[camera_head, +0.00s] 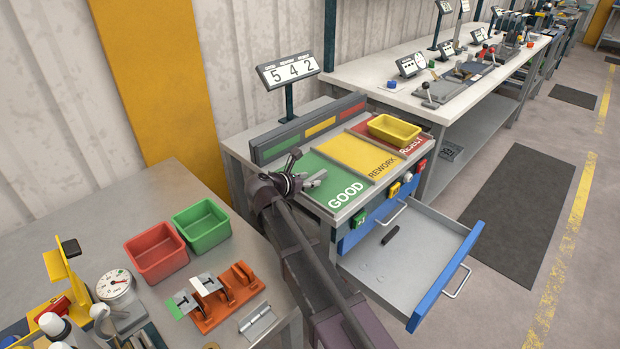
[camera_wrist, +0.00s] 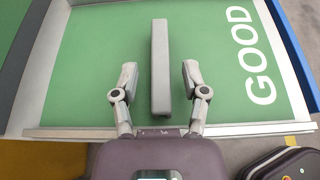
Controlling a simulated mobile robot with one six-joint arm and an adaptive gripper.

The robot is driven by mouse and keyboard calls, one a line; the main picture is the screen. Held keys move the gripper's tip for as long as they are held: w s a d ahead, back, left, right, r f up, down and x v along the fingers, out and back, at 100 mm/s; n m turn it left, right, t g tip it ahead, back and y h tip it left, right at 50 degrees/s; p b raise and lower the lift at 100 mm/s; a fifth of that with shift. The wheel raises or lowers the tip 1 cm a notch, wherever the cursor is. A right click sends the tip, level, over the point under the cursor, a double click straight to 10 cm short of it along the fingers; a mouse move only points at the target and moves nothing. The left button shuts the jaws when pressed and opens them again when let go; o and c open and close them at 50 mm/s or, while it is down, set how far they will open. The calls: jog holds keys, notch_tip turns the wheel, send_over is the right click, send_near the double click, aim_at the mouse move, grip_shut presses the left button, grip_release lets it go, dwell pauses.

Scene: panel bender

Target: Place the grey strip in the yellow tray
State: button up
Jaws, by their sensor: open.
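The grey strip (camera_wrist: 160,50) is a long narrow bar lying on the green GOOD area (camera_wrist: 90,60) in the wrist view. My gripper (camera_wrist: 159,78) is open, with one finger on each side of the strip's near part and visible gaps between. In the head view my gripper (camera_head: 300,184) is over the green area; a light grey piece beside it could be a finger or the strip. The yellow tray (camera_head: 390,137) is in the head view, to the right of my gripper, on the red REJECT area. It looks empty.
The yellow REWORK area (camera_head: 355,152) lies between the green and red areas. A low back panel (camera_head: 300,135) with coloured labels runs behind them. An open blue-fronted drawer (camera_head: 405,265) holds a black item. Red (camera_head: 157,255) and green (camera_head: 205,235) bins stand on the left bench.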

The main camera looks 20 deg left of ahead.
jog(key=p+v, duration=0.4)
jog(key=v, duration=0.7)
dwell(0.3)
jog(key=shift+o, duration=0.4)
jog(key=g+y+p, duration=0.1)
jog(key=g+p, duration=0.6)
jog(key=p, duration=0.5)
send_near(314, 178)
jog(key=shift+w+d+f, duration=0.15)
jog(key=shift+d, duration=0.3)
jog(key=shift+w+d+f, duration=0.2)
jog(key=shift+d, duration=0.3)
jog(key=w+d+r+g+y+p, duration=0.1)
jog(key=w+r+g+y+p, duration=0.3)
jog(key=p, duration=0.4)
notch_tip(314, 178, up, 2)
jog(key=shift+w+d+r+g+p, duration=0.1)
jog(key=shift+w+d+g+p, duration=0.25)
jog(key=shift+g, duration=0.45)
jog(key=shift+a+f, duration=0.15)
jog(key=shift+f, duration=0.1)
